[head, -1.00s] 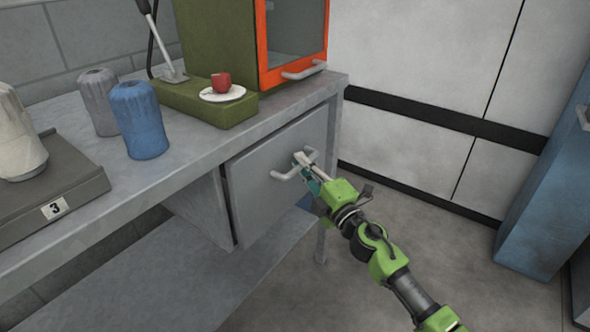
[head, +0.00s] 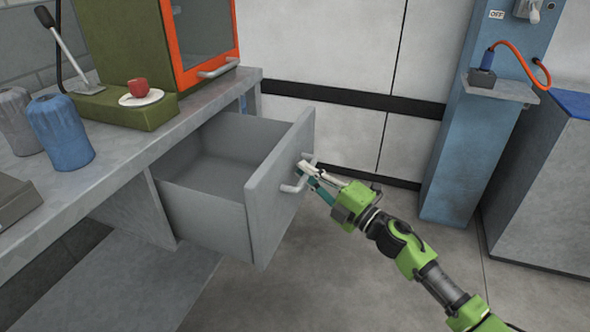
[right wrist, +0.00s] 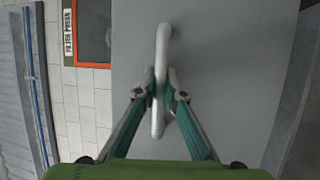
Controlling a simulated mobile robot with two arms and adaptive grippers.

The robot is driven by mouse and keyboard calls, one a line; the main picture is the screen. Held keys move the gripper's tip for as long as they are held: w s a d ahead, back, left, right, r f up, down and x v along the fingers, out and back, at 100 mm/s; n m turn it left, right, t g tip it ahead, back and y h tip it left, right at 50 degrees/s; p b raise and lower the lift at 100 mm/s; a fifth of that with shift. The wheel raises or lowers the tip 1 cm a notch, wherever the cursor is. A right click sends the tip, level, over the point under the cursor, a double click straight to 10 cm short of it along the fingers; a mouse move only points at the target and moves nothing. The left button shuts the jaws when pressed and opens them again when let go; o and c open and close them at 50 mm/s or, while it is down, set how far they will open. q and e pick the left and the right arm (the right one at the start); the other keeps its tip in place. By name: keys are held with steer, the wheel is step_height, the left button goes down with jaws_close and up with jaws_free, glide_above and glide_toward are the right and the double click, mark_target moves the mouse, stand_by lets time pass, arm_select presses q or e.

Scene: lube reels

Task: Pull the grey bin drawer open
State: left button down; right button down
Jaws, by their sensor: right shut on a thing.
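The grey bin drawer (head: 262,205) stands well out from under the grey bench, and its empty inside shows in the head view. Its front also fills much of the right wrist view (right wrist: 225,50). The light grey bar handle (head: 288,188) is on the drawer front. My right gripper (head: 308,170) is shut on this handle. In the right wrist view its two fingers (right wrist: 160,95) lie on either side of the handle (right wrist: 162,45). My left gripper is not in view.
A blue column (head: 470,150) stands at right. Floor right of the drawer is clear.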

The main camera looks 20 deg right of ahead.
stand_by(0.3)
steer(key=c, duration=2.1)
jaws_free()
steer(key=shift+s, duration=0.1)
steer(key=v, duration=1.2)
steer(key=shift+d, duration=0.1)
